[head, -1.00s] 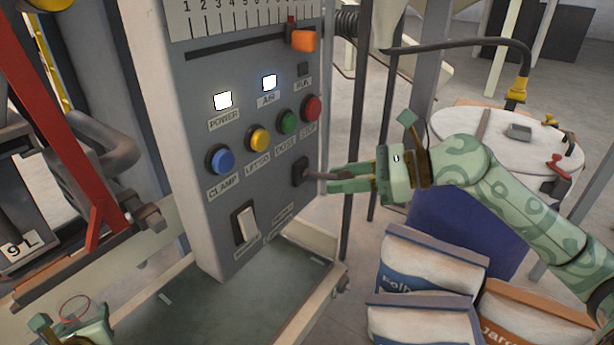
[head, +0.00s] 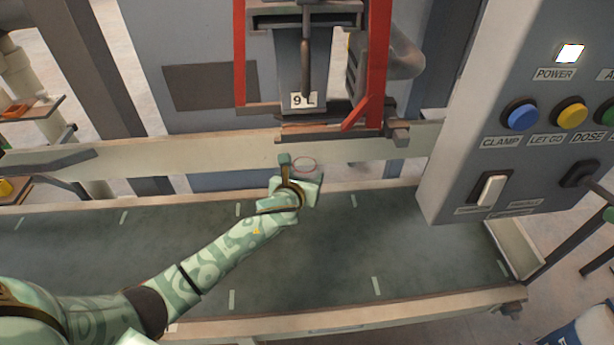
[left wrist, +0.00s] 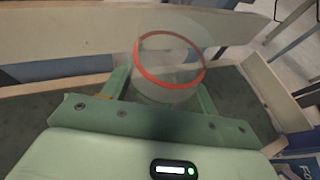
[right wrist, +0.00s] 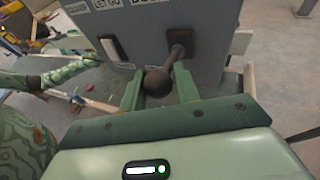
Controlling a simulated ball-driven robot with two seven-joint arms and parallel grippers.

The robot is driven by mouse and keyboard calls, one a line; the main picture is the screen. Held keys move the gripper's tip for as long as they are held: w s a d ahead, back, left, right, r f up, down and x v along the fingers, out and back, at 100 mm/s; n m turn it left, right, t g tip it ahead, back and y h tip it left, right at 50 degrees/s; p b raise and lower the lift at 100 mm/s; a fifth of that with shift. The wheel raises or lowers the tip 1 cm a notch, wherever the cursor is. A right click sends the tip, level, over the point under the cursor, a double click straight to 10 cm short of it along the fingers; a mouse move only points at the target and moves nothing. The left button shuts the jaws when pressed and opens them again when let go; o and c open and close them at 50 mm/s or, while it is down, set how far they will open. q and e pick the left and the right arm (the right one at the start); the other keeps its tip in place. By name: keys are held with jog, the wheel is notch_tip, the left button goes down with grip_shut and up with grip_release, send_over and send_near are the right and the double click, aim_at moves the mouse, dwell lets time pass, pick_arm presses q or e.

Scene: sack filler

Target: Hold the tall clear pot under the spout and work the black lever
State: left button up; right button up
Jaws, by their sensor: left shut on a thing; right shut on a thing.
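The black lever (head: 580,174) sticks out of the grey panel. In the right wrist view its ball end (right wrist: 158,82) is between the fingers of my right gripper (right wrist: 157,90), shut on it.
The grey panel (head: 460,130) at right carries blue and yellow buttons and a white rocker switch (head: 491,190). A dark green belt (head: 330,260) with pale marks lies below my left arm and is otherwise clear. A pale rail (head: 200,154) runs behind it.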

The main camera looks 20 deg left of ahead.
jog(key=shift+a+f, duration=0.1)
jog(key=shift+s+f, duration=0.15)
jog(key=shift+f, duration=0.75)
jog(key=shift+s+f, duration=0.1)
jog(key=shift+f, duration=0.8)
jog(key=shift+c, duration=0.3)
jog(key=shift+r, duration=0.15)
